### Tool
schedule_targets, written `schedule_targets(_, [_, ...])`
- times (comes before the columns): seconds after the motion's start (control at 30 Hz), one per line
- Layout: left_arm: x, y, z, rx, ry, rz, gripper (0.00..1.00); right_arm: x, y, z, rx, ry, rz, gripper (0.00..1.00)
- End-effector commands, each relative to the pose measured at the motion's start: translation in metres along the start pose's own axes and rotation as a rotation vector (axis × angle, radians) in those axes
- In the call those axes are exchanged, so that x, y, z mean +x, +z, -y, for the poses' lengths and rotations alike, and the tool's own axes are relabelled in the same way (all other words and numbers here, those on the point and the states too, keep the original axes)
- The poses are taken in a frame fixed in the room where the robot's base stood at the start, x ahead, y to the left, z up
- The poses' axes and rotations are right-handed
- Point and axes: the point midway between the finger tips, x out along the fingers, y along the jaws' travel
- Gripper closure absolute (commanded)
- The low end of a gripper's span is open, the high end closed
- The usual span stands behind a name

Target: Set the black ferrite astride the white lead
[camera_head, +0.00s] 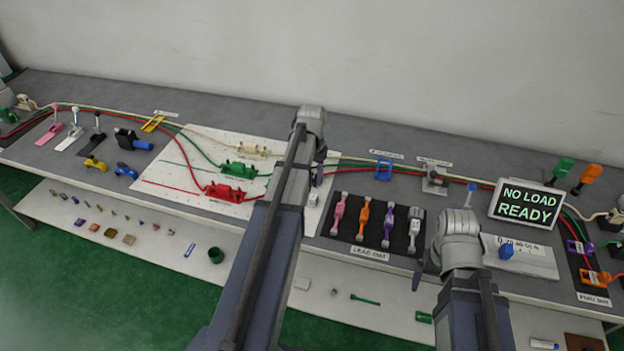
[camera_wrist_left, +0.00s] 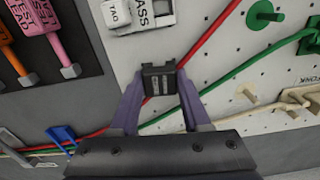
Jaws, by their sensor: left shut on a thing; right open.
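My left gripper (camera_wrist_left: 158,100) is shut on the black ferrite (camera_wrist_left: 158,80), a small dark block held between its two purple fingers. In the head view that gripper (camera_head: 318,168) is over the right part of the white pegboard, and my arm largely hides the ferrite. The white lead (camera_wrist_left: 205,124) passes below the fingers in the wrist view, beyond the green lead; the ferrite appears apart from it, nearer the red lead. In the head view the white lead (camera_head: 195,126) runs along the back to a cream clamp (camera_head: 249,150). My right gripper (camera_head: 421,264) is open, its fingers mostly hidden.
The green clamp (camera_head: 238,170) and red clamp (camera_head: 231,191) hold the other leads. A dark mat (camera_head: 345,232) with several coloured clips lies right of my left arm. A blue bracket (camera_head: 383,169) and grey fixture (camera_head: 434,180) stand behind. A screen (camera_head: 526,205) reads NO LOAD READY.

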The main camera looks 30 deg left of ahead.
Motion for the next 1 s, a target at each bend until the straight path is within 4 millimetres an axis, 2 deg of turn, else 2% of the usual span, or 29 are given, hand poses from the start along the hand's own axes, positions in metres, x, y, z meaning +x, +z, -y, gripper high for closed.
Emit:
schedule_targets(0.37, [-0.001, 0.0, 0.0, 0.0, 0.0, 0.0, 1.0, -0.001, 0.0, 0.0, 0.0, 0.0, 0.0, 0.09])
schedule_targets(0.57, [-0.01, 0.0, 0.0, 0.0, 0.0, 0.0, 1.0, -0.01, 0.001, -0.001, 0.0, 0.0, 0.0, 0.09])
schedule_targets(0.77, [-0.032, 0.0, 0.0, 0.0, 0.0, 0.0, 1.0, -0.032, 0.002, -0.003, 0.0, 0.0, 0.0, 0.09])
schedule_targets(1.0, [-0.07, 0.0, 0.0, 0.0, 0.0, 0.0, 1.0, -0.07, 0.004, -0.007, 0.0, 0.0, 0.0, 0.09])
